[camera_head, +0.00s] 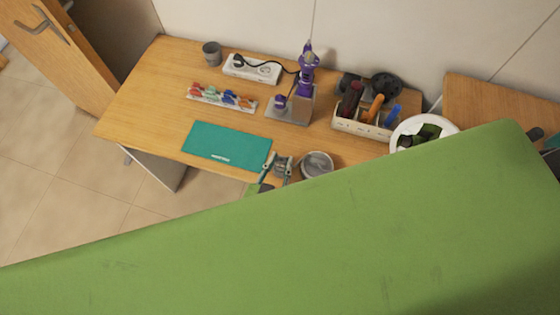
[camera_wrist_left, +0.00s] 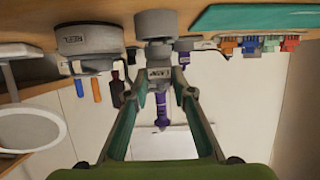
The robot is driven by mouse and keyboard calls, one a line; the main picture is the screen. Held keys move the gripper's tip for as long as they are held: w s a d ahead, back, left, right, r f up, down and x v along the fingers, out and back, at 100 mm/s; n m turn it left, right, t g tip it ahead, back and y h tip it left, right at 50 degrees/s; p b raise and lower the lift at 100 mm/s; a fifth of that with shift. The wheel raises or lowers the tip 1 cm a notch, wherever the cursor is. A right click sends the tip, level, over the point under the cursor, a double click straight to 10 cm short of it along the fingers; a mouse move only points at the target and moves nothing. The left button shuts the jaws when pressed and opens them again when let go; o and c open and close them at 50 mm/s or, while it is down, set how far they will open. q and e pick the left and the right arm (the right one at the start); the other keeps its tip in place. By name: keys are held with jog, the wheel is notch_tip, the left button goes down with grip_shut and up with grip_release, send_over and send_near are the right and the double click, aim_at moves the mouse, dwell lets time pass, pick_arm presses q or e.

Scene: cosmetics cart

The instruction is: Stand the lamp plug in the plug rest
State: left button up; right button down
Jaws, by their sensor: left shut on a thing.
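My left gripper (camera_head: 281,161) is at the front edge of the desk. Its fingers are shut on a small grey labelled container (camera_wrist_left: 158,56), seen between them in the left wrist view. A black plug (camera_head: 238,60) sits at the left end of a white power strip (camera_head: 262,71) at the back of the desk, and a dark cord runs from it toward the purple tool. I cannot tell for sure that this is the lamp plug, or which thing is the plug rest. A small grey cup (camera_head: 211,53) stands left of the strip. My right gripper does not show.
A purple tool (camera_head: 306,75) stands on a metal plate (camera_head: 290,112). A row of coloured pieces (camera_head: 222,97), a teal mat (camera_head: 226,144), a grey round tub (camera_head: 317,164), a tool box (camera_head: 361,127) and a white ring (camera_head: 449,126) surround it. My green arm covers the foreground.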

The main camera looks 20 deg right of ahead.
pick_arm(q)
jog(key=shift+f+b, duration=0.55)
jog(key=shift+f, duration=0.35)
jog(key=o, duration=1.1)
jog(key=shift+o, duration=0.2)
jog(key=shift+s+a, duration=0.1)
jog(key=v, duration=1.1)
jog(key=shift+s+a+r, duration=0.2)
jog(key=shift+s, duration=0.05)
